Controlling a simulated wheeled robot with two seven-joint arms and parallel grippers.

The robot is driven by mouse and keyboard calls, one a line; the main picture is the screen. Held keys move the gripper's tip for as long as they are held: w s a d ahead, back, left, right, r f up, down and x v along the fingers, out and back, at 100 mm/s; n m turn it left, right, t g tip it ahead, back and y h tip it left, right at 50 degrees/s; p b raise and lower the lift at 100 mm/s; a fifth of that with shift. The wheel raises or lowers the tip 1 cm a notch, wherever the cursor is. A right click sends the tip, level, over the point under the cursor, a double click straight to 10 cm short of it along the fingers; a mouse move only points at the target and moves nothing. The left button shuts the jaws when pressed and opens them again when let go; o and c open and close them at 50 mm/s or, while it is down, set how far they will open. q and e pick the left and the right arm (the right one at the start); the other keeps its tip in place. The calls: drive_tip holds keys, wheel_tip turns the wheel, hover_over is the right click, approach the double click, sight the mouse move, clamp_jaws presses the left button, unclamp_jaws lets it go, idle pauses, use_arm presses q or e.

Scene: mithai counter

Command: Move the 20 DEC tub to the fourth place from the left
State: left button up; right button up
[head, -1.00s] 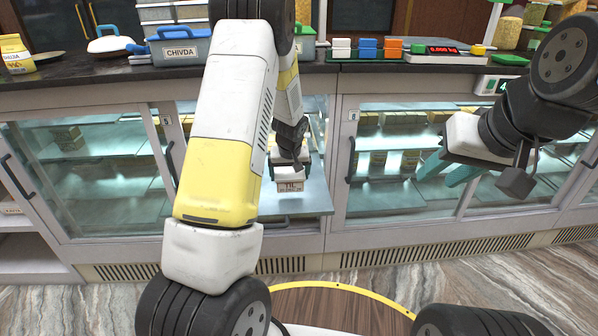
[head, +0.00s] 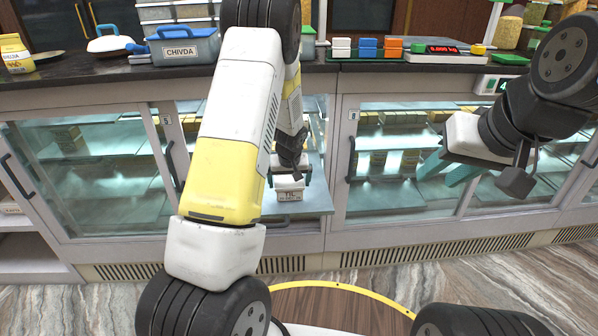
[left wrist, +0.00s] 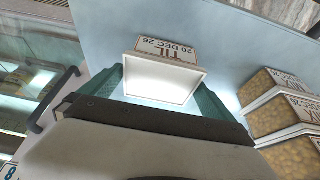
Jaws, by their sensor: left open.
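The 20 DEC tub (head: 289,195) is a small white-lidded tub labelled TIL. It stands on the pulled-out steel shelf (head: 312,203) of the middle glass cabinet. In the left wrist view, the tub (left wrist: 165,77) shows its lid and its "TIL 20 DEC 26" label. My left gripper (head: 290,178) is open, with a teal finger on each side of the tub; I cannot tell whether they touch it. The fingers also show in the left wrist view (left wrist: 160,92). My right gripper (head: 449,170) is open and empty in front of the right cabinet.
Several other labelled tubs (left wrist: 280,105) stand in a row at the right of the left wrist view. A glass door with a dark handle (left wrist: 53,100) is at its left. The counter above holds a CHIVDA box (head: 184,47) and a scale (head: 445,55). Bare shelf lies beyond the tub.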

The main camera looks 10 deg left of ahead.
use_arm(q)
drive_tip(key=s+a+f+v, duration=0.1)
drive_tip(key=s+v, duration=0.1)
drive_tip(key=v, duration=1.7)
drive_tip(key=s+d+r+m+h, duration=0.1)
drive_tip(key=s+r, duration=0.3)
drive_tip(key=s, duration=0.4)
drive_tip(key=s+d+r+m+t+h, duration=0.1)
drive_tip(key=s+r, duration=0.4)
drive_tip(key=s, duration=0.3)
drive_tip(key=s+d+r+m+t+h, duration=0.1)
drive_tip(key=s+r, duration=0.4)
drive_tip(key=s, duration=0.3)
drive_tip(key=shift+d+m, duration=0.4)
drive_tip(key=shift+r, duration=0.15)
